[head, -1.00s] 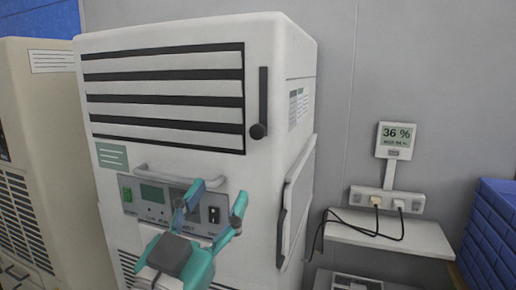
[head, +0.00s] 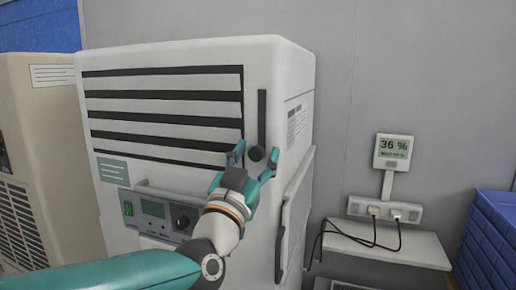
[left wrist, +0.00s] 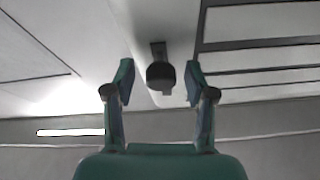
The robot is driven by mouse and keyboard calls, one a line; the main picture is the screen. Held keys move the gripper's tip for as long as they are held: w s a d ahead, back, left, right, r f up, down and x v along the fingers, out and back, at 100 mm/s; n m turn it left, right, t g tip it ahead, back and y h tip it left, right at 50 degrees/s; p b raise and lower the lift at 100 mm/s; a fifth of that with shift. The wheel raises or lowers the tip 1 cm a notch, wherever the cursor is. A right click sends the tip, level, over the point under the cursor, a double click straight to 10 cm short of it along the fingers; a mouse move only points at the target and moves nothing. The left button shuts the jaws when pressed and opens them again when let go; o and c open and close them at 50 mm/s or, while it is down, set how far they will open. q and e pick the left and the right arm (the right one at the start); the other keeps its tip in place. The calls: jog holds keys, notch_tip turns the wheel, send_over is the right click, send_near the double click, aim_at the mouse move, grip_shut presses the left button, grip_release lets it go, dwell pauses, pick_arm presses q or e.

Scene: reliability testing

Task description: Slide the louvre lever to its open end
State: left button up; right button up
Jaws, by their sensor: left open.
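The louvre lever is a dark round knob (head: 256,153) at the bottom of a vertical black slot (head: 262,112), right of the louvres (head: 165,105) on the white cabinet's front. My left gripper (head: 256,156) is open, with its fingers on either side of the knob. In the left wrist view the knob (left wrist: 160,76) sits between the two open fingertips (left wrist: 159,82), with a gap on each side. The slot's upper part is clear in the head view. My right gripper is not in view.
A control panel (head: 155,212) and handle bar (head: 160,194) lie below the louvres, partly hidden by my arm. To the right are a humidity display (head: 393,151) reading 36 %, a socket strip (head: 385,208) with cables, a shelf (head: 400,245) and blue crates (head: 490,235).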

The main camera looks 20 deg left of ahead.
pick_arm(q)
jog(key=shift+w+r, duration=0.15)
jog(key=shift+w, duration=0.05)
grip_shut()
dwell(0.3)
